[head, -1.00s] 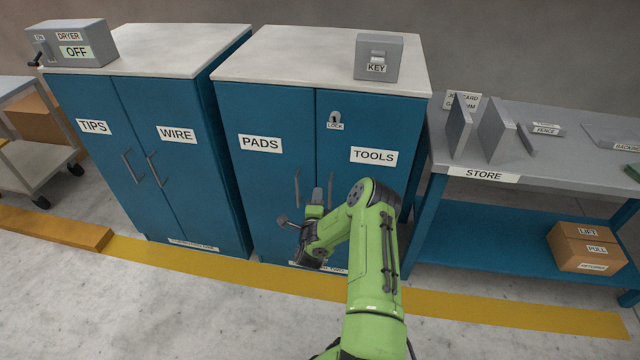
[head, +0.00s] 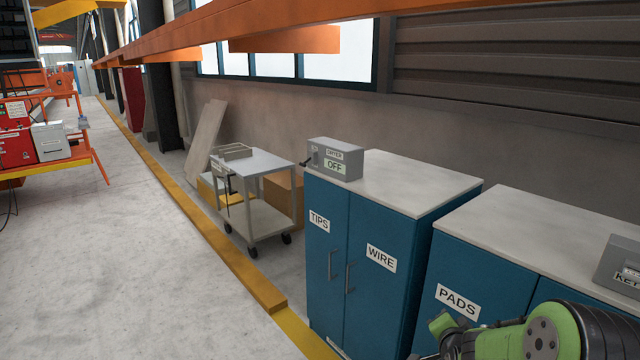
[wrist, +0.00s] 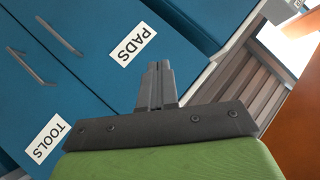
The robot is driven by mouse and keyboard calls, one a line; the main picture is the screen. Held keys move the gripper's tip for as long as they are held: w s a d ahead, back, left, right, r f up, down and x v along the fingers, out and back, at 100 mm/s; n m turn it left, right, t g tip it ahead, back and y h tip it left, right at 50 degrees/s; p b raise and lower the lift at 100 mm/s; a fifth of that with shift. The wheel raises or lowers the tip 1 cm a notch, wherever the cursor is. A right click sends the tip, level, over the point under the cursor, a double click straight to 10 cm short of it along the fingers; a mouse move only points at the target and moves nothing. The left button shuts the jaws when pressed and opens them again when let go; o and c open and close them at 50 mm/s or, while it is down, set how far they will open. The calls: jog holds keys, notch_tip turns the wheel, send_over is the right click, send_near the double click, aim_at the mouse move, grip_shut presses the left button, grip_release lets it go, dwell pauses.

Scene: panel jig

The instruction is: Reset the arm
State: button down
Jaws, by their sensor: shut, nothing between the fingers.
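My gripper shows in the wrist view (wrist: 158,85), its two dark fingers together with nothing between them. Behind it in that view is the blue cabinet (wrist: 85,85) with the PADS and TOOLS labels, its doors shut. The fingers look apart from the doors. In the head view part of my green arm is at the lower right, in front of the PADS cabinet (head: 480,262); the fingertips are not clearly visible there.
The TIPS and WIRE cabinet (head: 337,275) stands shut, with the dryer box (head: 335,160) reading OFF on top. A grey cart (head: 262,217) stands beside it. A key box (head: 620,262) sits at the right edge. The floor (head: 120,260) at left is clear.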

jog(key=s+a+r+n+g+y+p, duration=0.1)
jog(key=s+a+r+n+g+p, duration=0.1)
jog(key=s+a+r+n, duration=0.45)
jog(key=s+a+r+n+g+y+p, duration=0.15)
jog(key=s+a+r, duration=0.25)
jog(key=s+r, duration=0.55)
jog(key=s+a+r+n+g+p, duration=0.1)
jog(key=s+a+n, duration=0.1)
jog(key=s, duration=0.7)
jog(key=s+a+r+n+g+p, duration=0.1)
jog(key=s+n+g, duration=0.1)
jog(key=s, duration=0.7)
jog(key=shift+s+a+y, duration=0.3)
jog(key=shift+a+y, duration=0.05)
jog(key=shift+a, duration=0.05)
jog(key=shift+g, duration=0.25)
